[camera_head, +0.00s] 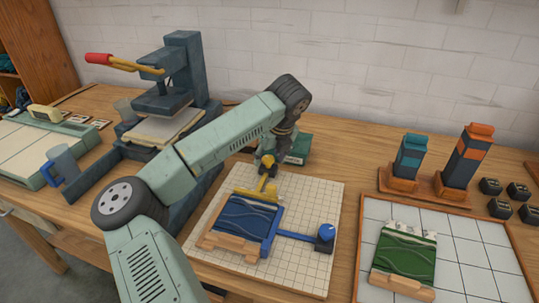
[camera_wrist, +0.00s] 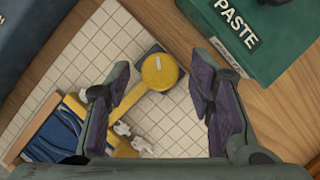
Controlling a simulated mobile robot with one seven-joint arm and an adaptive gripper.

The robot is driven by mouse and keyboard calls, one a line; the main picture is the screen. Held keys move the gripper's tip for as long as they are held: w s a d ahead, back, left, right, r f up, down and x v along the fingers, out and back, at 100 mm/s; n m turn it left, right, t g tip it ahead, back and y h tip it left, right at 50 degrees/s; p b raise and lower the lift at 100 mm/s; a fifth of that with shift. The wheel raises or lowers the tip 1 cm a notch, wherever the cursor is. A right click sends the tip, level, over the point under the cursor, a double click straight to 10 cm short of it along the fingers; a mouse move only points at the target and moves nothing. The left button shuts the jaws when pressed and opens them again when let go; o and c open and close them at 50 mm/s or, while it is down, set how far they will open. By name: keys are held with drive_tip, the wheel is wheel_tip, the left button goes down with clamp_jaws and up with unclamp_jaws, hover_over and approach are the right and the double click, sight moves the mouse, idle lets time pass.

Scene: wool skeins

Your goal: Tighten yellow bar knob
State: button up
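The yellow bar (camera_head: 257,195) lies across the back end of the blue skein frame (camera_head: 270,232) on a white gridded board. Its round yellow knob (camera_wrist: 158,72) sits at the end of a yellow arm, on a dark block, in the wrist view. My gripper (camera_wrist: 158,66) is open, with its two purple-padded fingers on either side of the knob and visible space between. I cannot tell how far above the knob the fingertips are. In the head view my gripper (camera_head: 268,158) hangs over the knob area and partly hides it.
A green box marked PASTE (camera_wrist: 245,35) stands close beside the right finger. A blue knob (camera_head: 325,234) on a blue arm is at the board's right. A green skein (camera_head: 405,252) lies on the tiled tray at right. A dark press (camera_head: 182,65) stands left behind my arm.

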drive_tip(key=c, duration=1.1)
